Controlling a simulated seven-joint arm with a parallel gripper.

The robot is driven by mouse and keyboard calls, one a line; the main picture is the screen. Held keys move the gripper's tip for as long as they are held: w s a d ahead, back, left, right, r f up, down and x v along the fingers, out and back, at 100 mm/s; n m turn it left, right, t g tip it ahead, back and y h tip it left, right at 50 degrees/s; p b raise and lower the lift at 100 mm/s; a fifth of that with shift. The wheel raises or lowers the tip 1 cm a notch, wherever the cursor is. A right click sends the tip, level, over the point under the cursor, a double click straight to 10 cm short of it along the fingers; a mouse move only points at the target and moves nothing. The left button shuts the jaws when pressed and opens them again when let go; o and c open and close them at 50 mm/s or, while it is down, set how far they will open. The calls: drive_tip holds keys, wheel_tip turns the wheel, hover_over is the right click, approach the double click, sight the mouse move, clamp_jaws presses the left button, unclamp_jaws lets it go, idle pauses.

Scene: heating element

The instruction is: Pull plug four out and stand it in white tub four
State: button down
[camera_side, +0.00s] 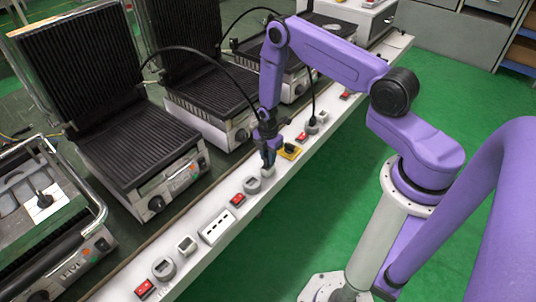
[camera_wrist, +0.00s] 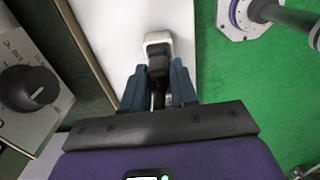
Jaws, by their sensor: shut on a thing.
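My gripper (camera_side: 267,143) is over the long white power strip in the side view, pointing down. In the wrist view my gripper (camera_wrist: 158,88) is shut on a black plug (camera_wrist: 157,66). The plug's lower end is at the opening of a small white tub (camera_wrist: 158,40); how deep it sits is hard to tell. In the side view this white tub (camera_side: 267,172) shows right under the fingertips, and the plug is mostly hidden by the fingers. A black cable arches from the grills to the gripper. An empty round grey socket (camera_side: 251,185) is beside the tub.
Another plug (camera_side: 312,126) stands in a socket further back. Contact grills (camera_side: 140,145) line the left side.

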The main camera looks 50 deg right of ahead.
drive_tip(key=shift+f, duration=1.1)
drive_tip(key=c, duration=0.8)
unclamp_jaws()
drive_tip(key=shift+r, duration=0.1)
wheel_tip(320, 180, up, 17)
drive_tip(key=shift+r, duration=0.1)
